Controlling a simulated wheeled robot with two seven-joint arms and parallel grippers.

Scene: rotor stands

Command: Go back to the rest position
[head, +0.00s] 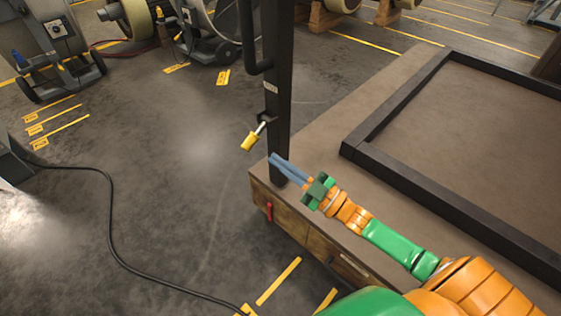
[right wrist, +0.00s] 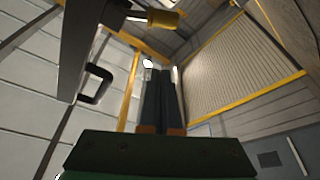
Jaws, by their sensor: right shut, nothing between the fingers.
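My right gripper (head: 272,158) is shut and empty, with its blue fingers together beside the dark upright post (head: 278,90). The fingers also show shut in the right wrist view (right wrist: 160,75). A yellow-handled tool or lever (head: 249,142) with a pale shaft sits at a small bracket on the post, just above and left of the fingertips. Its yellow end also shows at the top of the right wrist view (right wrist: 162,18). The fingers look apart from it. My left gripper is in neither view.
A brown-topped bench (head: 330,120) with a dark raised frame (head: 440,190) lies to the right under my arm. A black cable (head: 112,225) runs over the floor at left. Wheeled stands (head: 60,55) are at the back left.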

